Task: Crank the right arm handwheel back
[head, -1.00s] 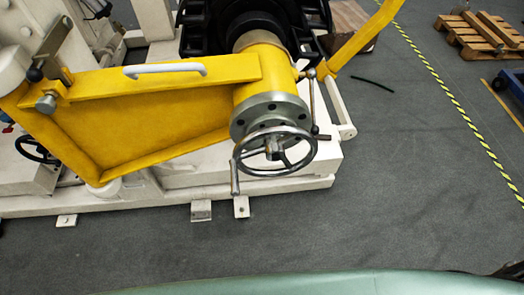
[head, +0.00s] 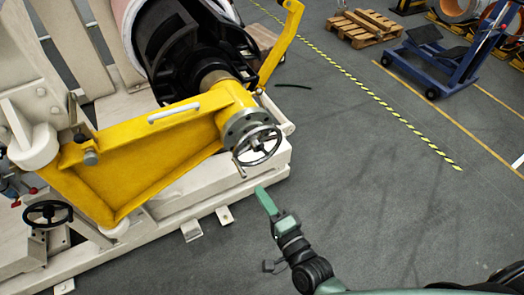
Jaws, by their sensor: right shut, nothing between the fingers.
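The chrome handwheel (head: 258,146) is mounted on a round grey flange (head: 243,128) at the end of the yellow arm (head: 150,150). A small crank handle hangs at the wheel's lower left side. My right gripper (head: 265,198) is green and shut, with nothing in it. It is below the handwheel in the picture and apart from it, pointing up toward it. My left gripper is not in view.
The cream machine base (head: 190,205) runs below the yellow arm, with feet on the floor. A black handwheel (head: 47,213) is at far left. A wooden pallet (head: 362,28) and a blue lift cart (head: 440,60) stand at back right. The grey floor between is mostly clear.

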